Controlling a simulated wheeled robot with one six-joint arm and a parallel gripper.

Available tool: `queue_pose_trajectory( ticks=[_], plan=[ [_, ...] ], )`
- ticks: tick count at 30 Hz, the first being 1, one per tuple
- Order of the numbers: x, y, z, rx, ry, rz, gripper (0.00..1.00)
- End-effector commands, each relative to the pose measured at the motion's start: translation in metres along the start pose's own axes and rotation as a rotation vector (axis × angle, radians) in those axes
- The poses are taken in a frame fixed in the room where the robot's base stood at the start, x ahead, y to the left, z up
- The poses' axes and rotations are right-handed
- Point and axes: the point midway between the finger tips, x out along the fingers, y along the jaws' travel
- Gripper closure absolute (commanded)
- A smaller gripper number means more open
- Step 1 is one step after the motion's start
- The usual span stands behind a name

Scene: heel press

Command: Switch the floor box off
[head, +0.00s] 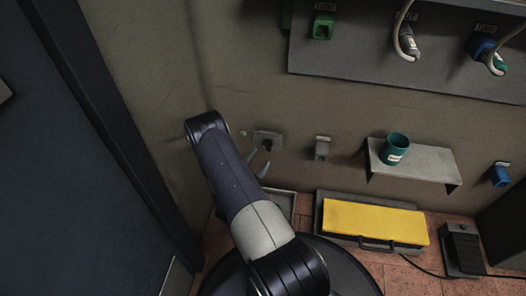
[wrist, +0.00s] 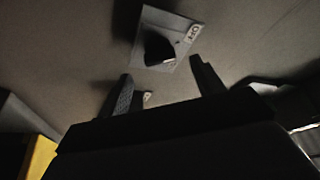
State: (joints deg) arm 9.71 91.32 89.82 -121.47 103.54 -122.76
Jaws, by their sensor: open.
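A dark floor box (head: 463,248) with a pedal-like top and a black cable stands on the tiles at the lower right in the head view. I cannot tell its on or off state. My gripper (head: 257,162) is open and empty by the wall, far to the left of the floor box and higher. In the wrist view, my gripper (wrist: 161,70) has its fingers apart, below a grey wall plate (wrist: 183,31) with a dark knob (wrist: 159,48) and a small label. That plate also shows in the head view (head: 258,135). The floor box is not in the wrist view.
A case with a yellow lid (head: 375,220) lies on the floor between my arm and the floor box. A wall shelf (head: 430,165) holds a green cup (head: 393,149). A blue holder (head: 500,176) hangs right of it. A socket panel (head: 350,60) is above.

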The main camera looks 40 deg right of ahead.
Motion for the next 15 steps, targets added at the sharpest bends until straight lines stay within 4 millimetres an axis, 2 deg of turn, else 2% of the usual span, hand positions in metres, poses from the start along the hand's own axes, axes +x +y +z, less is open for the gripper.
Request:
queue_pose_trajectory(
  ticks=[1, 6, 10, 15],
  plan=[
    [-0.011, -0.002, -0.001, -0.003, -0.007, -0.002, 0.36],
    [-0.040, -0.002, 0.000, -0.001, -0.005, -0.003, 0.36],
    [-0.054, -0.001, 0.000, -0.001, -0.003, -0.001, 0.36],
    [-0.061, 0.000, 0.000, -0.001, 0.000, 0.000, 0.36]
  ],
)
